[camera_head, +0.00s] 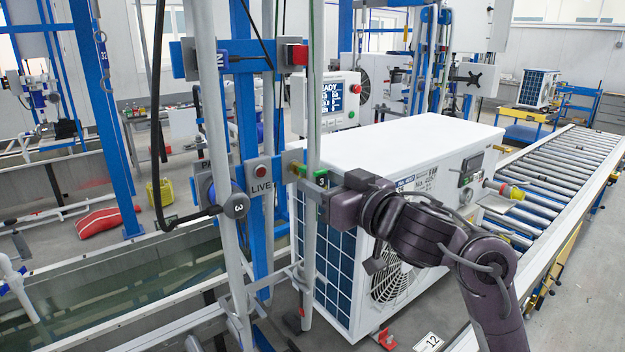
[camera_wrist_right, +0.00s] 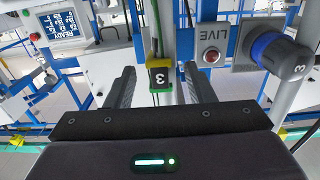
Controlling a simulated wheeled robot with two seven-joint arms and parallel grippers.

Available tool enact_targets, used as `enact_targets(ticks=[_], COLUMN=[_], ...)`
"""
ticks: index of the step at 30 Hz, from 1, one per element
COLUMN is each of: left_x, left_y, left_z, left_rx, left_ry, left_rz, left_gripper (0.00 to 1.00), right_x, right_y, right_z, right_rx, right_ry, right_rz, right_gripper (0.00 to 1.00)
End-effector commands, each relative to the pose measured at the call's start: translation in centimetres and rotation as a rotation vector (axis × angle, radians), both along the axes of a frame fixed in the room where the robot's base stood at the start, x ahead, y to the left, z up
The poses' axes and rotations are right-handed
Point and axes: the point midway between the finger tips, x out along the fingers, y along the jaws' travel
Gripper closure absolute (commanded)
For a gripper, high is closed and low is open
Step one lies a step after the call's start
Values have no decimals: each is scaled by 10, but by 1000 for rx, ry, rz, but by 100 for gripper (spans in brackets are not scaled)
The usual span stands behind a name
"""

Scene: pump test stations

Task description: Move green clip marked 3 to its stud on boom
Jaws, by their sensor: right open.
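The green clip marked 3 (camera_wrist_right: 160,79) shows in the right wrist view with yellow edges and a dark face, at a grey upright post. In the head view green parts of it (camera_head: 320,175) show just beyond my right gripper (camera_head: 327,188). My right gripper also shows in the right wrist view (camera_wrist_right: 159,76), open, with one finger on each side of the clip and gaps visible. A dark round end marked 3 (camera_head: 236,206) with a blue collar sits left of the clip; it also shows in the right wrist view (camera_wrist_right: 285,55). I cannot tell the boom's stud for certain. My left gripper is not in view.
A LIVE panel (camera_head: 262,181) with a red lamp is beside the clip. Grey posts (camera_head: 314,80) and a black hose (camera_head: 188,219) stand close by.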

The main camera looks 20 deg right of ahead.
Motion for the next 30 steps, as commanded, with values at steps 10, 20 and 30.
enact_targets(ticks=[10, 20, 30], left_x=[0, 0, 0], left_y=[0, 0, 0], left_z=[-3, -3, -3], left_rx=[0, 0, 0], left_ry=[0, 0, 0], left_rz=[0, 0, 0], left_gripper=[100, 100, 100], right_x=[-33, -33, -31], right_y=[-12, -12, -12], right_z=[0, 0, -71], right_rx=[0, 0, -46], right_ry=[1, 1, 117], right_rz=[0, 0, -104], right_gripper=[51, 51, 51])
